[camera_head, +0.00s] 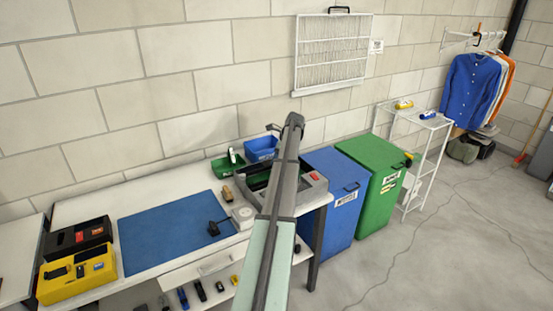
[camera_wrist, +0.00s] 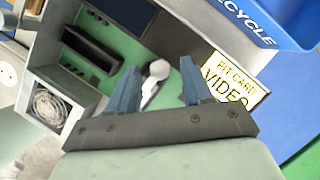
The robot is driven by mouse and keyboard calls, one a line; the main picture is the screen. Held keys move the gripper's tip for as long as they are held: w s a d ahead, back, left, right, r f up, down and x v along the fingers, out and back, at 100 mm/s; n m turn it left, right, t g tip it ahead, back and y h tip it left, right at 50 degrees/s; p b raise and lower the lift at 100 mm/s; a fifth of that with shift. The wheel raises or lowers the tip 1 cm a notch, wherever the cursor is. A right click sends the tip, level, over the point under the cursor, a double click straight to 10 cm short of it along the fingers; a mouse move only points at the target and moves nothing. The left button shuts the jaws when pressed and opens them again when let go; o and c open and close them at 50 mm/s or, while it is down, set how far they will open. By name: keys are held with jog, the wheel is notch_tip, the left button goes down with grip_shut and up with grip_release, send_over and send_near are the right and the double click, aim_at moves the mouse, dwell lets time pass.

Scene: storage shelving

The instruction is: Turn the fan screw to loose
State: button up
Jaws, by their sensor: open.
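The fan (camera_wrist: 50,105) shows in the wrist view as a round wire-like grille in a square opening at the left of a grey computer case (camera_wrist: 40,60) with a green board inside. I cannot make out its screw for certain. My gripper (camera_wrist: 158,67) is open over the case, its two blue-grey fingers apart. A white, round-ended piece (camera_wrist: 157,72) shows between the fingers; I cannot tell whether they touch it. In the head view, my arm hides part of the case (camera_head: 313,187) and my gripper's fingers cannot be made out.
A "FIT CARD VIDEO" label (camera_wrist: 232,82) lies right of my gripper. A blue bin (camera_head: 335,190) and green bin (camera_head: 378,170) stand right of the table. Blue and green trays (camera_head: 262,148) sit behind the case.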

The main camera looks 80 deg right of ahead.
grip_shut()
dwell(0.4)
